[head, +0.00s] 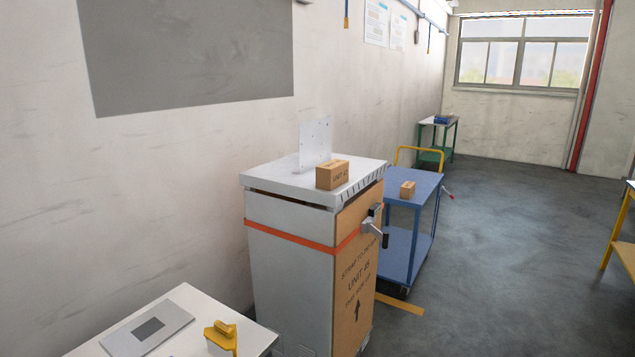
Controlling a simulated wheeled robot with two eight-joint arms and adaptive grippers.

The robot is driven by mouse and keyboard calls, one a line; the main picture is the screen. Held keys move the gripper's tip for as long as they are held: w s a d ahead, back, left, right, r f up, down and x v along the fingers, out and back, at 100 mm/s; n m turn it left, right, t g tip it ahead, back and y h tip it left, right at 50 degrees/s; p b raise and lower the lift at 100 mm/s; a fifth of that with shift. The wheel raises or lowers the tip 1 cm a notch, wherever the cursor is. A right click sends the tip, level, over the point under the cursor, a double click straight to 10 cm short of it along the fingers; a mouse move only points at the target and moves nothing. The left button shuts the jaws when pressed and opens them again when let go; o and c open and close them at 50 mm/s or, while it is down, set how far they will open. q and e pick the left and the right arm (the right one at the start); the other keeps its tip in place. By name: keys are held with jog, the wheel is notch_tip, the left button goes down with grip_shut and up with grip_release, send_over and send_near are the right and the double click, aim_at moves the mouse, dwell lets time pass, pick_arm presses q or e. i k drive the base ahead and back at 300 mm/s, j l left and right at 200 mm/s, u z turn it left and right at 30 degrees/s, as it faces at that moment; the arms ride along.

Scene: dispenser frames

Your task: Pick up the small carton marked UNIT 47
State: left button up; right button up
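A small brown carton (332,174) sits on top of the tall grey cabinet, near its front right edge. Its front face carries dark lettering that looks like UNIT and a number beginning with 4; the last digit is too small to read surely. A second, smaller brown carton (408,188) sits on the blue trolley behind; its marking cannot be read. Neither of my grippers is in view.
The tall cabinet (285,262) has an orange strap, a brown lettered front panel (356,285) and a projecting grey-black handle (373,232). A white table (185,297) is at front left, the blue trolley (425,183) behind. Floor at right is open.

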aim_at(331, 176)
jog(key=i+l+u, duration=0.15)
jog(key=i+l, duration=0.15)
jog(key=i+l+u, duration=0.1)
jog(key=i+l, duration=0.2)
jog(key=i+l+u, duration=0.15)
jog(key=i+l, duration=0.15)
jog(key=l, duration=0.2)
jog(key=i+l+u, duration=0.15)
jog(key=l, duration=0.25)
jog(key=i, duration=0.1)
